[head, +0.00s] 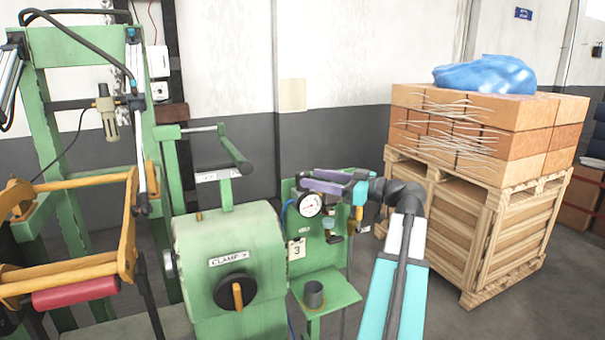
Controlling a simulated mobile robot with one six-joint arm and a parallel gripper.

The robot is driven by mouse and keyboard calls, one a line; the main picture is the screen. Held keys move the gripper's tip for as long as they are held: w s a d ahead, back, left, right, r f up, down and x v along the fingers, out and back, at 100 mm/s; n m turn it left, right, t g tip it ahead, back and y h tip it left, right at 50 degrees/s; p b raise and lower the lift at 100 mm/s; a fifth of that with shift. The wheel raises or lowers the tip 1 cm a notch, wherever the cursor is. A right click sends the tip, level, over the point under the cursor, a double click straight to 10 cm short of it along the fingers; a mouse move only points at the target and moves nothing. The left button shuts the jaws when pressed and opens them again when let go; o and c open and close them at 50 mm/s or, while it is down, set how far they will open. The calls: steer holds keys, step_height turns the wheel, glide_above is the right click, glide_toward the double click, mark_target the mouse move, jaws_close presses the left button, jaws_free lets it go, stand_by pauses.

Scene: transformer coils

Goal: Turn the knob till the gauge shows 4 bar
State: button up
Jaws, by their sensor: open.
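The round white gauge (310,204) is on the green panel (297,268) right of the clamp box. Its dial is too small to read. A small blue-grey knob (329,223) shows just right of and below the gauge; I cannot tell for certain that it is the knob meant. My gripper (308,180), with two purple fingers pointing left, is open, with nothing visible between the fingers. It appears above the gauge and the small knob in the picture, apart from the knob. My arm comes in from the lower right.
The green clamp box (225,240) has a black dial with an orange handle (237,295). A grey cup (313,293) stands on a small green shelf (330,297). A green frame with yellow arms fills the left. A wooden crate (470,225) loaded with boxes stands right.

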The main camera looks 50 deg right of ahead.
steer(key=shift+p+x, duration=0.65)
steer(key=shift+x, duration=1.7)
steer(key=c, duration=1.1)
steer(key=shift+o, duration=0.2)
